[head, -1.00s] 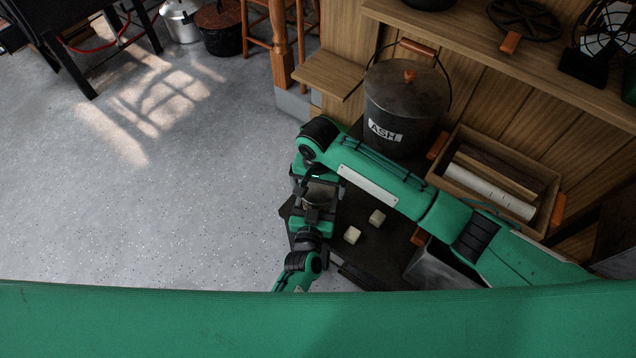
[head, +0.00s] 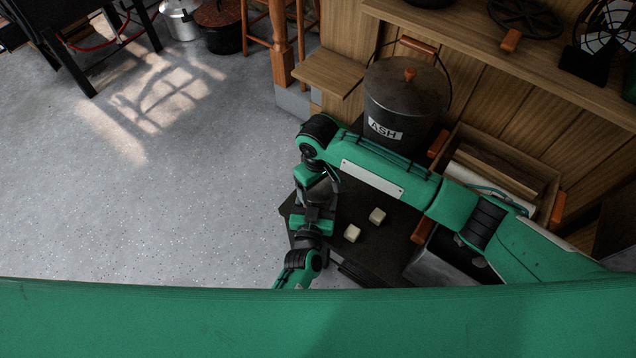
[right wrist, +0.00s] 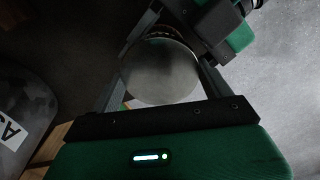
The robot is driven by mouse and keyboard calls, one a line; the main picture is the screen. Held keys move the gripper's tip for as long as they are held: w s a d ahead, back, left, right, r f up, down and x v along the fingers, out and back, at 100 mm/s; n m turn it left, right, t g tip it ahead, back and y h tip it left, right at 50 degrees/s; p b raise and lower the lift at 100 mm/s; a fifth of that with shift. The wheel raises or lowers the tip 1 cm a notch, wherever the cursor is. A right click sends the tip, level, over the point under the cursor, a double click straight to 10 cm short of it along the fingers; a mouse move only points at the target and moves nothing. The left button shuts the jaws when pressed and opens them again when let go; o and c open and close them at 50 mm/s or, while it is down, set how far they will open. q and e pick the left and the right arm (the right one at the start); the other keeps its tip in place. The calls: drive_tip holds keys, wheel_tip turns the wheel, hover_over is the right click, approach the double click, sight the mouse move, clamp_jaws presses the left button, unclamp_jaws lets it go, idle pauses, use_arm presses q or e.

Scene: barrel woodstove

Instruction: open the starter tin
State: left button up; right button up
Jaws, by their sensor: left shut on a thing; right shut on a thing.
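The starter tin (head: 318,190) is small and grey, held between my two grippers above the dark hearth plate; it is largely hidden in the head view. In the right wrist view its round, dull metal lid (right wrist: 160,72) sits between my right gripper's fingers. My right gripper (head: 319,182) reaches in from above and is shut on the lid. My left gripper (head: 314,212) comes from the near side and is shut on the tin's body; part of it shows at the top of the right wrist view (right wrist: 205,22). I cannot tell whether the lid has parted from the tin.
Two pale cubes (head: 352,233) (head: 377,215) lie on the dark plate (head: 385,245). An ash bucket (head: 405,100) with a lid stands behind my right forearm. A wooden crate (head: 550,185) of logs is at the right. The floor (head: 190,210) on the left is clear.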

drive_tip(key=shift+n, duration=1.2)
drive_tip(key=o, duration=1)
drive_tip(key=shift+o, duration=0.2)
drive_tip(key=shift+s, duration=0.1)
drive_tip(key=shift+a, duration=0.1)
drive_tip(key=shift+r, duration=2.35)
wheel_tip(320, 180, up, 3)
drive_tip(key=m, duration=0.4)
drive_tip(key=shift+f, duration=3.85)
